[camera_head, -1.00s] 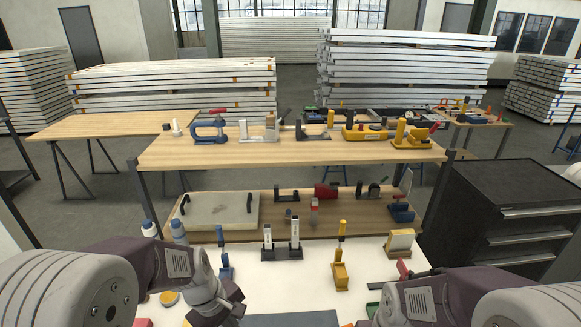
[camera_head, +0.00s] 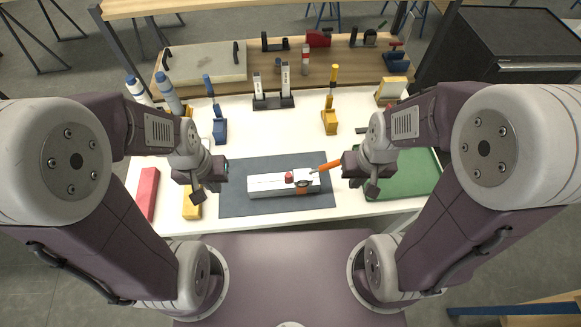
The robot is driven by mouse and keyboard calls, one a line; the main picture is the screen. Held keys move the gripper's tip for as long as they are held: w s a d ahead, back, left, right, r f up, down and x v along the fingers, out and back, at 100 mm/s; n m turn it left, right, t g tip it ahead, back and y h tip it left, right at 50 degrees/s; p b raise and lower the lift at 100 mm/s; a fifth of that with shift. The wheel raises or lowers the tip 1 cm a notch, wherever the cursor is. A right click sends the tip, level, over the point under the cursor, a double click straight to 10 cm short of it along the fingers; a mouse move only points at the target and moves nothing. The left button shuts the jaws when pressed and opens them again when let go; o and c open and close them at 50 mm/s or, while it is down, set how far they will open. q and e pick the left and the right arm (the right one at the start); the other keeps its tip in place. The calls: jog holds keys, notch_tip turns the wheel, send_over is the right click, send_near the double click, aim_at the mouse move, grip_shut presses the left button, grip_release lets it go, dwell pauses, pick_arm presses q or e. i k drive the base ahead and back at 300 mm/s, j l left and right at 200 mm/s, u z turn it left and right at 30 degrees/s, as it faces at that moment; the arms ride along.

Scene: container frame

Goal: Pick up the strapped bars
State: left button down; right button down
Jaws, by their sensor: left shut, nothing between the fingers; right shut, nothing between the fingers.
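A white bar-shaped bundle (camera_head: 265,186) lies flat on a dark grey mat (camera_head: 235,207) in the middle of the white table. A tool with an orange handle (camera_head: 328,165), a dark round part and a small red part sits at the bundle's right end, where an orange-brown band shows. My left gripper (camera_head: 198,193) is shut and empty, left of the bundle and apart from it. My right gripper (camera_head: 371,188) is shut and empty, right of the bundle, between it and a green tray.
The green tray (camera_head: 428,180) lies at the right. A red block (camera_head: 148,190) and a yellow block (camera_head: 191,206) lie at the left. Blue (camera_head: 220,130), yellow (camera_head: 329,122) and black-and-white (camera_head: 273,102) holders stand behind the mat. A black cabinet (camera_head: 500,45) stands back right.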

aim_at(260, 186)
jog(key=k+j, duration=0.1)
jog(key=j, duration=0.35)
jog(key=k+j, duration=0.1)
jog(key=j, duration=0.85)
jog(key=k, duration=0.05)
